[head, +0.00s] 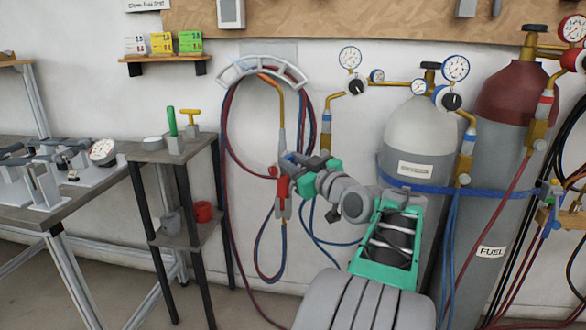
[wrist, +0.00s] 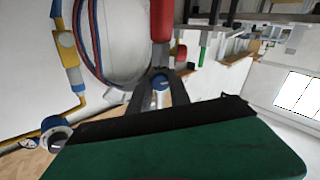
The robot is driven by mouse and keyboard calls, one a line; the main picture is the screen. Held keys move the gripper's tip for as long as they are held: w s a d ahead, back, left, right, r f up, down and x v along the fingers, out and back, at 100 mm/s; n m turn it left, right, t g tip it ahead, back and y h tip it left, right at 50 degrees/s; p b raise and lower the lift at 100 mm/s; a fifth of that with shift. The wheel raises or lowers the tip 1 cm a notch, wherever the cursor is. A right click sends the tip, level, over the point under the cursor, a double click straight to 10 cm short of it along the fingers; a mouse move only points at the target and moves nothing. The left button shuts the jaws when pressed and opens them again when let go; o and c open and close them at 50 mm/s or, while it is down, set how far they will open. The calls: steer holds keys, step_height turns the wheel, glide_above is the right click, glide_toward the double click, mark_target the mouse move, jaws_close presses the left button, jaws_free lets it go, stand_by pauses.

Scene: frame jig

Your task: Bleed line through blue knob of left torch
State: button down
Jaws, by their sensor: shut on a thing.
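The left torch hangs on the wall hook, with a brass neck (head: 280,98) and a red body (head: 282,188). Its red knob (head: 272,171) shows on the left side of the body. My gripper (head: 285,160) is at the torch's right side, at the height of the knobs. In the wrist view the blue knob (wrist: 160,82) sits between the two dark fingertips, and my gripper (wrist: 160,88) is shut on it. The torch's red part (wrist: 161,22) is just beyond.
Red and blue hoses (head: 226,150) loop around the torch. A grey cylinder (head: 415,135) and a dark red-topped fuel cylinder (head: 510,95) with gauges stand to the right. A small shelf stand (head: 150,155) is at left, beside a workbench (head: 75,198).

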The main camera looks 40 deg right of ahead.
steer(key=c, duration=1.2)
jaws_free()
steer(key=s+a, duration=0.1)
steer(key=s, duration=0.6)
steer(key=shift+s+p, duration=0.4)
steer(key=shift+p, duration=0.05)
steer(key=shift+a, duration=0.1)
